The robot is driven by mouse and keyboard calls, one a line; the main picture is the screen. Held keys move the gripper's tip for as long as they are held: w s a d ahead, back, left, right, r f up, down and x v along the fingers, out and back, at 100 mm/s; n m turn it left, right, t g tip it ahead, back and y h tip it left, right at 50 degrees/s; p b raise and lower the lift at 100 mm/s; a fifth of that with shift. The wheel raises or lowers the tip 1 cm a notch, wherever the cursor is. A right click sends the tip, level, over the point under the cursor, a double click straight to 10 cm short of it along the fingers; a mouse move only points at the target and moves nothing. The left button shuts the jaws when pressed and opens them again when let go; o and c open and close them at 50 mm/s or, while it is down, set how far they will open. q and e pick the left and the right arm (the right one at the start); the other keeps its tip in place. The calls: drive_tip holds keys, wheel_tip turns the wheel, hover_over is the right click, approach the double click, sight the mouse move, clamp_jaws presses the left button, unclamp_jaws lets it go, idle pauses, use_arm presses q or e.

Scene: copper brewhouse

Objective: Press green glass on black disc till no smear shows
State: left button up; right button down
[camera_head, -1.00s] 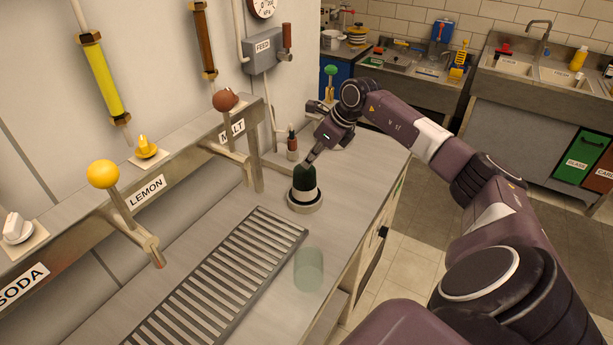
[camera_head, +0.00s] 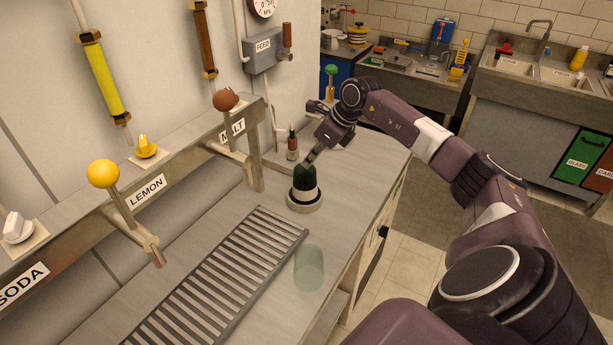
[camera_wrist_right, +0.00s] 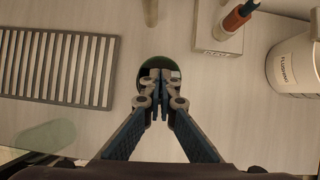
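The dark green glass (camera_head: 304,176) stands upright on a round base with a pale rim (camera_head: 304,207) on the counter. A pale band shows around its lower part; I cannot tell whether this is smear. The black disc is mostly hidden beneath the glass. My right gripper (camera_head: 310,158) is at the top of the glass, pointing down; contact is unclear. In the right wrist view the fingers (camera_wrist_right: 160,80) are together, with nothing between them, and the green glass (camera_wrist_right: 176,72) shows behind them. My left gripper is not in view.
A translucent pale green cylinder (camera_head: 308,268) stands near the counter's front edge. A slatted drain grate (camera_head: 222,285) lies to the left. The tap rail with MALT (camera_head: 232,130) and LEMON (camera_head: 146,191) labels runs behind.

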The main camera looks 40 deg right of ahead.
drive_tip(key=shift+s+f+b, duration=0.1)
drive_tip(key=shift+f+b, duration=0.6)
drive_tip(key=shift+f, duration=0.35)
idle(1.2)
drive_tip(key=shift+r, duration=0.1)
drive_tip(key=shift+r+p, duration=2.05)
drive_tip(key=shift+r, duration=1)
drive_tip(key=shift+r, duration=0.1)
drive_tip(key=v, duration=1.1)
drive_tip(key=shift+s+r, duration=0.15)
drive_tip(key=shift+r, duration=0.2)
drive_tip(key=shift+d, duration=0.1)
